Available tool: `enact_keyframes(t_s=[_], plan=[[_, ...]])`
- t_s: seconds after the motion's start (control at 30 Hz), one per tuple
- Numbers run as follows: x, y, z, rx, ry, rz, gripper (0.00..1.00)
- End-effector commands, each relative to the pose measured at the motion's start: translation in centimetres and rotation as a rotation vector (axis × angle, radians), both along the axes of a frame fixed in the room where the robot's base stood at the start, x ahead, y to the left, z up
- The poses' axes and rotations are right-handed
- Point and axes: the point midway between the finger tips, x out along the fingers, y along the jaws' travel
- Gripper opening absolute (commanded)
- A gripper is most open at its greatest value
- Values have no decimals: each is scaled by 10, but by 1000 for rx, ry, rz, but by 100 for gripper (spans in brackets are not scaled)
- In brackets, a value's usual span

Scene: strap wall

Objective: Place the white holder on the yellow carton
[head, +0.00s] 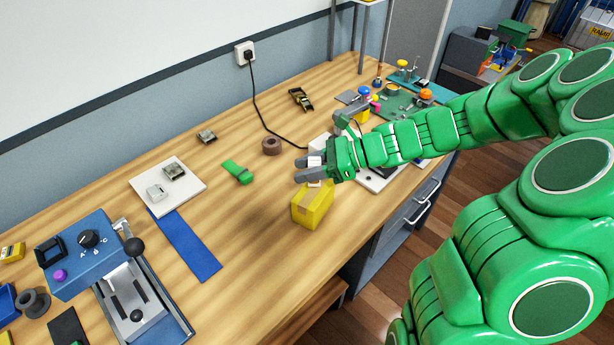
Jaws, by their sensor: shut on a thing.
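The yellow carton (312,210) stands on the wooden bench near its front edge, in the middle of the head view. My gripper (302,169) is just above the carton in the picture. It is shut on a small white thing, which looks like the white holder (315,160). The grey fingers hide much of the holder. I cannot tell whether the holder touches the carton's top or hangs a little above it.
A green strap bundle (238,172) and a brown roll (271,146) lie left of the carton. A white plate (168,187) with small buckles, a blue strip (185,245) and a blue machine (85,255) are further left. Bare bench surrounds the carton's left side.

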Motion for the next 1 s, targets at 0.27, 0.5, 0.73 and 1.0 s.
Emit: enact_keyframes(t_s=[0.27,0.5,0.73,1.0], plan=[[1,0,-28,3,4,-2,2],[1,0,-31,2,1,0,2],[1,0,-34,2,1,0,2],[1,0,-33,1,1,0,62]])
